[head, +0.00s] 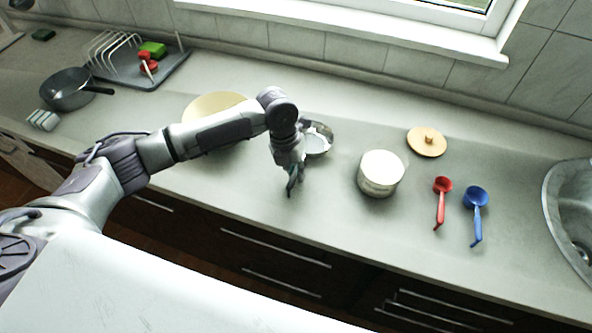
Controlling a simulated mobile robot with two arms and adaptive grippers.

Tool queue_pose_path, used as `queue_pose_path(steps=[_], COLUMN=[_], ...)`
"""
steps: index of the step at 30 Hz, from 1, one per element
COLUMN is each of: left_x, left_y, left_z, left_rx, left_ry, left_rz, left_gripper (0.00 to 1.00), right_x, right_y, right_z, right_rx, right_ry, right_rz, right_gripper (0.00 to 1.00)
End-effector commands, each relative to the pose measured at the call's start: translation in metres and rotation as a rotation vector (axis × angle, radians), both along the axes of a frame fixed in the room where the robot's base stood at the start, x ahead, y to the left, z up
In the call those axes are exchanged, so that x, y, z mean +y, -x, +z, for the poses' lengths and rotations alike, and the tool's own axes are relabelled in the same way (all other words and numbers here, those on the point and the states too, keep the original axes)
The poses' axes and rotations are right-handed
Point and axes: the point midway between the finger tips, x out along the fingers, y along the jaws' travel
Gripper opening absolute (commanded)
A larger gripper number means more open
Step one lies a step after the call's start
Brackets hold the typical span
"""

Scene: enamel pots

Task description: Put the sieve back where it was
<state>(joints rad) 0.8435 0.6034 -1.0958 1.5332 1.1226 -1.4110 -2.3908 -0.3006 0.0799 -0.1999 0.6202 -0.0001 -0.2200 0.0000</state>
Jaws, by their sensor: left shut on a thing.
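The sieve (318,141), a round silver bowl shape, shows just behind and to the right of my left gripper (291,188). My left arm reaches in from the left over the counter, and the gripper points down with its fingers shut on the sieve. The fingers and wrist hide the sieve's near side and its handle. I cannot tell whether the sieve touches the counter. My right gripper is not in view.
A white enamel pot (381,174) stands to the right, with a wooden lid (427,146), a red ladle (440,203), a blue ladle (476,212) and a sink (566,225) beyond. A round yellowish thing (207,104) lies behind my arm. A dark pan (68,90) and dish rack (174,72) stand left.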

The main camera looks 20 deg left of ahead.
Motion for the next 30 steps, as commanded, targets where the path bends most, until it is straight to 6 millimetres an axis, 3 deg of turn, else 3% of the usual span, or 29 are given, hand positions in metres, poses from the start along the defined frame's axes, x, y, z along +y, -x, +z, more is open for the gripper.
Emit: queue_pose_path(steps=[2, 3, 7, 20, 30], left_x=[0.0, 0.0, 0.0, 0.002, 0.015], left_y=[0.0, 0.0, 0.0, -0.001, 0.0], left_z=[-0.002, -0.003, -0.002, 0.008, 0.074], left_rx=[-0.001, 0.0, 0.0, -0.004, -0.006], left_ry=[0.0, 0.0, 0.0, 0.0, -0.001], left_rz=[0.0, 0.0, 0.0, 0.002, 0.0], left_gripper=[0.0, 0.16, 0.37, 0.38, 0.38], right_x=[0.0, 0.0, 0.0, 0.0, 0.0], right_y=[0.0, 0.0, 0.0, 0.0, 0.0], right_z=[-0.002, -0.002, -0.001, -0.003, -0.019], right_rx=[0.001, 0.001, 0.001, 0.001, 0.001], right_ry=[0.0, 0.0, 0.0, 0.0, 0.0], right_rz=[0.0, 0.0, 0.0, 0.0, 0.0], right_gripper=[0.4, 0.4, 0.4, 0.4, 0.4])
